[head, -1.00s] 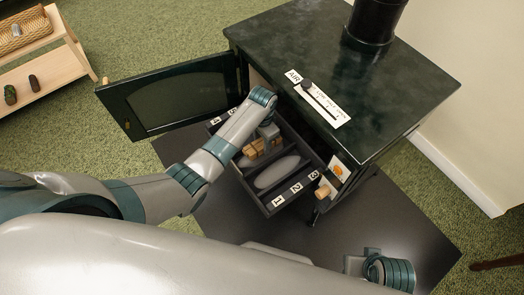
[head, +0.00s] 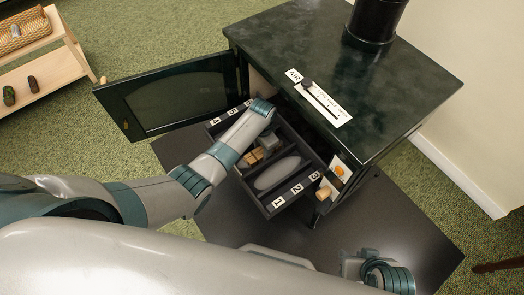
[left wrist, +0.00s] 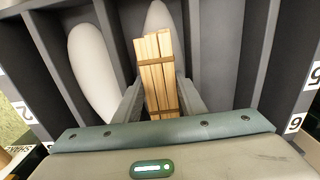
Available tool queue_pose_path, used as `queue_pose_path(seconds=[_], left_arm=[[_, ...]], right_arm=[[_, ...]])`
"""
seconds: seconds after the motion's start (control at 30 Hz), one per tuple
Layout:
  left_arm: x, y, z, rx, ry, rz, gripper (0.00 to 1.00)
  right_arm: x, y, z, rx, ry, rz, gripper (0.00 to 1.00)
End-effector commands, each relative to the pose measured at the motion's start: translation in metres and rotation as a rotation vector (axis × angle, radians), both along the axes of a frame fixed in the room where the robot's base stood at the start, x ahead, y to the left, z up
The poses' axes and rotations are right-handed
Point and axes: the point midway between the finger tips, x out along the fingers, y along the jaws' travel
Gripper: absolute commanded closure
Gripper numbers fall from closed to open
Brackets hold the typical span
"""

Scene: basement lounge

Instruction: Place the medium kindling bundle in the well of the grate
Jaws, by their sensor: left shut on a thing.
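The kindling bundle (head: 257,156) is a set of pale wooden sticks with brown bands. It also shows in the left wrist view (left wrist: 158,72), upright in the picture between the two fingers. My left gripper (left wrist: 160,98) is shut on it; in the head view my wrist mostly covers the fingers. The grate (head: 289,202) is a dark, divided tray with numbered edges, jutting from the stove's open front. The bundle is over or inside the grate; I cannot tell whether it touches the floor. My right gripper (head: 357,262) is low at the bottom, its jaws unclear.
Pale grey oval pieces lie in the grate's slots, one beside the bundle (head: 277,173). The dark green stove (head: 400,80) stands behind, its door (head: 170,97) swung open to the left. A wooden shelf (head: 45,68) with small items is at far left. The dark floor mat (head: 400,225) has free room.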

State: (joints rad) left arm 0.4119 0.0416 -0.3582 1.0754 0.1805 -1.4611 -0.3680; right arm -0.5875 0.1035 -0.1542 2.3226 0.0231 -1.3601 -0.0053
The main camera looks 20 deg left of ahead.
Motion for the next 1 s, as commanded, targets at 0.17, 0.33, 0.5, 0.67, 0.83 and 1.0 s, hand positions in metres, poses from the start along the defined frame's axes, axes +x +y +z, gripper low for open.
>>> queue_pose_path(seconds=[0.17,0.33,0.5,0.67,0.83,1.0], left_arm=[[0.000,0.000,0.001,-0.001,-0.001,0.000,0.92],[0.000,0.000,-0.003,0.000,0.000,-0.001,0.92],[0.000,0.000,-0.004,0.000,0.000,-0.001,0.55],[0.000,-0.001,-0.004,-0.001,0.001,-0.001,0.55],[0.000,-0.001,-0.001,-0.001,0.000,-0.001,0.55],[0.000,-0.001,0.014,-0.001,-0.001,-0.001,0.55]], right_arm=[[-0.002,0.000,0.000,-0.001,0.005,0.000,0.69],[-0.002,-0.001,-0.001,-0.001,0.003,0.001,0.69],[-0.001,0.000,-0.001,0.001,-0.001,0.001,0.69],[-0.001,0.000,-0.001,0.001,-0.001,0.001,0.69],[-0.002,-0.001,0.000,-0.001,0.001,0.001,0.69],[-0.006,-0.004,0.003,-0.010,0.019,-0.001,0.69]])
